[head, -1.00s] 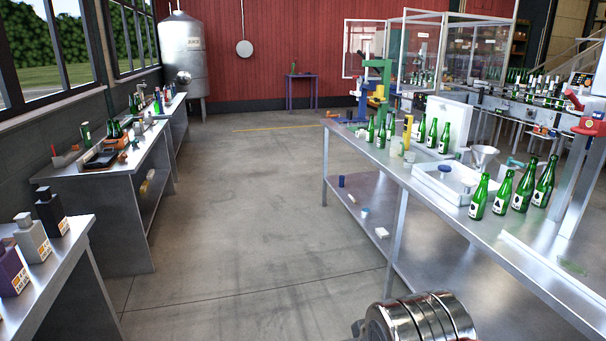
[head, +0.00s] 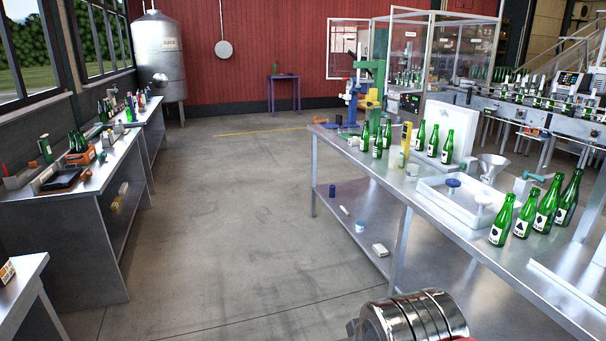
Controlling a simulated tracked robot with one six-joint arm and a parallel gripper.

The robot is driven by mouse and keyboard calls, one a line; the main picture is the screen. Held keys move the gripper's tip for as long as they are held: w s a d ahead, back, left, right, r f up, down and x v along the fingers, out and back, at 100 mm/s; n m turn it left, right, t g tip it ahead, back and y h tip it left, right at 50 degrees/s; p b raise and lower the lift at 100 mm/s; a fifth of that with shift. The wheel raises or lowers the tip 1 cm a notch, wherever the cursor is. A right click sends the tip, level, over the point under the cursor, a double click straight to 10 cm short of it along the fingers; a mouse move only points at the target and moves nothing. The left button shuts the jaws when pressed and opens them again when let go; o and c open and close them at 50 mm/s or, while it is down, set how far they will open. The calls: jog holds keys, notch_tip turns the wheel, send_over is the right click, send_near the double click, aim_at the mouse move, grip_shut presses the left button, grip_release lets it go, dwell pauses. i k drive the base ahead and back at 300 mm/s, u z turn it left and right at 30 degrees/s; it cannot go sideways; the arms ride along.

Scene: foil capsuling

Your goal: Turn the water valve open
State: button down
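A small teal lever (head: 535,177) on a light body stands at the back right of the white basin (head: 444,206) on the right-hand steel bench. It may be the water valve; its open or closed position is too small to tell. A dark blue round knob (head: 453,184) and a pale round piece (head: 482,199) sit at the basin. At the bottom of the head view a shiny metal cylinder of my own arm shows, in front of the bench's near edge and well short of the basin. My gripper's fingers are not visible.
Several green bottles (head: 548,206) stand right of the basin, and others stand behind it. A funnel (head: 491,167) is close to the lever. The floor (head: 230,220) between the right bench (head: 440,228) and left benches (head: 75,215) is clear.

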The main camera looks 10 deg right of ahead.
aim_at(526, 173)
jog(key=z, duration=0.25)
jog(key=i, duration=1.5)
jog(key=z, duration=0.65)
jog(key=i, duration=0.85)
jog(key=z, duration=1)
jog(key=i, duration=1.3)
jog(key=z, duration=0.45)
